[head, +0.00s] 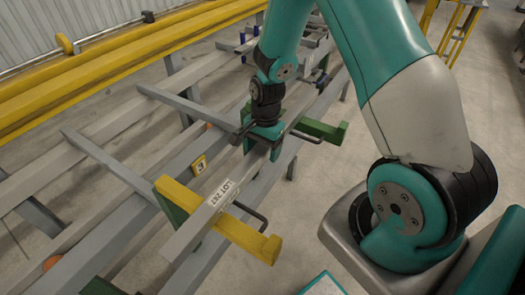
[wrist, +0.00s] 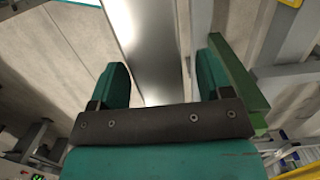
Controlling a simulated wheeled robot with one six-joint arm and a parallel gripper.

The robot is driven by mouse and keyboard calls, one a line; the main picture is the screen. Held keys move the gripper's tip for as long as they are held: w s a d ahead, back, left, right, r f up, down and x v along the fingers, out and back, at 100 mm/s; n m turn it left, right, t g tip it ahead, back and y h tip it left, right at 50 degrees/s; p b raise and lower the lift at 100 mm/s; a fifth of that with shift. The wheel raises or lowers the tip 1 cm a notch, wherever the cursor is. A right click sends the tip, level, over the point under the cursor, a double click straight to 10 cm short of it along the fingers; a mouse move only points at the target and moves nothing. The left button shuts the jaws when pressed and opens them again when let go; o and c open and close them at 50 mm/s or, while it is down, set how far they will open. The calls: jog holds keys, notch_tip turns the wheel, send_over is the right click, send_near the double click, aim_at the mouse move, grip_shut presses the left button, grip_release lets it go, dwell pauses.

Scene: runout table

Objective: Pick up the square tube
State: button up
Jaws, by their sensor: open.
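The square tube (head: 208,212) is a long grey metal bar with a white label reading LOT 247. It lies diagonally across the runout table, over a yellow bracket at its near end and a green bracket farther back. My gripper (head: 263,150) is over the tube beyond the label, pointing down, with a finger at each side. In the wrist view the bright tube (wrist: 150,40) runs between the two open teal fingers of my gripper (wrist: 162,75). Contact between fingers and tube cannot be told.
The yellow bracket (head: 243,236) has an upturned end on the right. The green bracket (head: 320,131) is close beyond my gripper. Grey cross arms (head: 95,158) and long rails lie left. A yellow rail (head: 120,62) runs along the back. Bare floor is right of the table.

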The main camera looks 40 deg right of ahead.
grip_shut()
dwell(0.3)
jog(key=shift+r, duration=0.1)
